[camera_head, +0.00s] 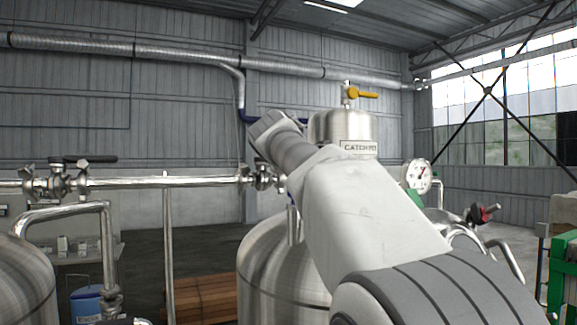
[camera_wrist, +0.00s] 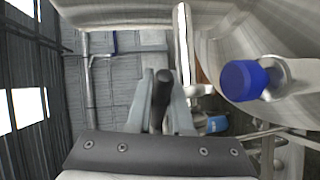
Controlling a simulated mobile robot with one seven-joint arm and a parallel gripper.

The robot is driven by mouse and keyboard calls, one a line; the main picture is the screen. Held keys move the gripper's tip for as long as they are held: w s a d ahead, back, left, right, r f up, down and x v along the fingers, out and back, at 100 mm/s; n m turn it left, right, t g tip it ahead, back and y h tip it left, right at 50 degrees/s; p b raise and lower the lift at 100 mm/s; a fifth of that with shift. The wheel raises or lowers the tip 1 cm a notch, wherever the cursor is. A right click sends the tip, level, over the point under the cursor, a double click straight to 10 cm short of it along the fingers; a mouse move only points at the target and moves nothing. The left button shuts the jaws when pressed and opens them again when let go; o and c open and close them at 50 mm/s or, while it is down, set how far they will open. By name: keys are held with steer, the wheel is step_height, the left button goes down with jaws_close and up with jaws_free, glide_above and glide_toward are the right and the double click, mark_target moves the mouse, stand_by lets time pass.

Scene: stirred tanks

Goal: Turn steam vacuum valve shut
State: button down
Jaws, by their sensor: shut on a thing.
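In the wrist view my gripper (camera_wrist: 162,80) is shut on a black lever handle (camera_wrist: 161,98), with one pale finger on each side of it. The handle's round end points up in that picture. The valve body under this handle is hidden, so I cannot tell from a label whether it is the steam vacuum valve. In the head view my own arm covers the gripper and the held handle. A steel valve (camera_head: 262,176) on the horizontal pipe shows just left of my arm, partly hidden by it.
A steel vessel marked "CATCH POT" (camera_head: 328,126) with a yellow valve handle (camera_head: 362,94) stands behind my arm. Another pipe valve with a black lever (camera_head: 88,159) is at left. A large tank (camera_head: 268,265) is below. A blue knob (camera_wrist: 243,80) is right of my gripper.

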steer(key=m+h, duration=0.1)
steer(key=s+m+g+h, duration=0.1)
steer(key=h, duration=0.1)
steer(key=s+a+m+g+h+p, duration=0.1)
steer(key=m+h, duration=0.1)
steer(key=shift+r, duration=0.2)
steer(key=shift+s+a+m+g+h+p, duration=0.15)
steer(key=shift+s+m+g+h+p, duration=0.1)
steer(key=shift+m+g+h+p, duration=0.3)
steer(key=shift+s+a+m+g+h+p, duration=0.1)
steer(key=shift+s+m+g+h+p, duration=0.1)
steer(key=shift+m+g+h+p, duration=0.35)
steer(key=shift+s+a+f+m+g+h+p, duration=0.1)
steer(key=shift+s+a+m+g+h+p, duration=0.2)
steer(key=shift+m+g+h+p, duration=0.55)
steer(key=shift+s+d+t, duration=0.1)
steer(key=shift+t, duration=0.15)
steer(key=c, duration=1.1)
jaws_free()
